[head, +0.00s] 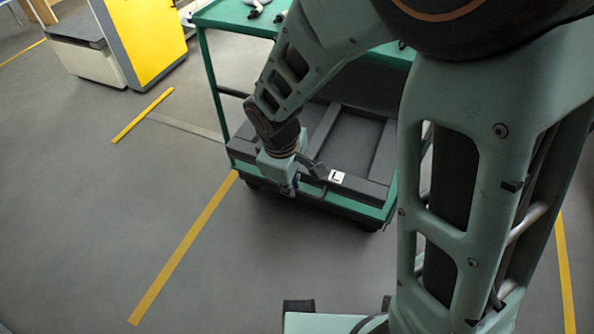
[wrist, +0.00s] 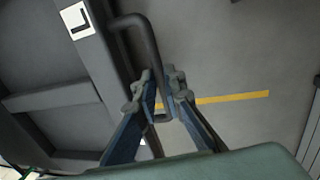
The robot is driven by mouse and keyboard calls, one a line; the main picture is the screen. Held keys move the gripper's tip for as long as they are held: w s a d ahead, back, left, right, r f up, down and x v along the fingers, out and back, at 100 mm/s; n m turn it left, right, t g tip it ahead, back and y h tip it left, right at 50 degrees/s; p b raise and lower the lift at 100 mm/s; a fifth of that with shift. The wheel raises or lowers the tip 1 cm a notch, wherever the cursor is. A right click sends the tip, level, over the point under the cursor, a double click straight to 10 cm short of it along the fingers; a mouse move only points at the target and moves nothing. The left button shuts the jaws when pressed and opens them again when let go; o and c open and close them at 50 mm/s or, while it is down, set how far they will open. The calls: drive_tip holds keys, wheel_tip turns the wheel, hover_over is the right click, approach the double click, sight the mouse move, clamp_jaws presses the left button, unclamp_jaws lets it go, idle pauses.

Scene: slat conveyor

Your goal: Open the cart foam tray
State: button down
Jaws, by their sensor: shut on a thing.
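The cart foam tray (head: 360,150) is dark grey, with shallow recesses, and sits low in the green cart (head: 210,85). A white label with an L (head: 337,176) is on its front edge; the label also shows in the wrist view (wrist: 77,20). A dark bent bar handle (wrist: 147,42) stands out from the tray's front. My gripper (wrist: 162,95) is shut on this handle near its end, with one finger on each side. In the head view my gripper (head: 290,188) is at the front left of the tray, and my arm hides part of the cart.
Some small items (head: 268,8) lie on the cart's green top. A yellow and grey cabinet (head: 145,40) stands at the back left. The grey floor (head: 110,210) in front and to the left is clear, with yellow line marks (head: 185,245).

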drive_tip(key=shift+s+a, duration=0.2)
drive_tip(key=shift+s, duration=0.3)
drive_tip(key=shift+s+a, duration=0.15)
drive_tip(key=shift+s, duration=0.35)
drive_tip(key=c, duration=2)
unclamp_jaws()
drive_tip(key=shift+s+a+r, duration=0.1)
drive_tip(key=shift+s+r, duration=0.1)
drive_tip(key=shift+r, duration=1.05)
drive_tip(key=shift+s+a+r, duration=0.1)
drive_tip(key=shift+s+r, duration=0.15)
drive_tip(key=shift+r, duration=0.95)
drive_tip(key=shift+s+a+r, duration=0.1)
drive_tip(key=shift+s+r, duration=0.1)
drive_tip(key=shift+r, duration=1.05)
drive_tip(key=shift+r, duration=0.1)
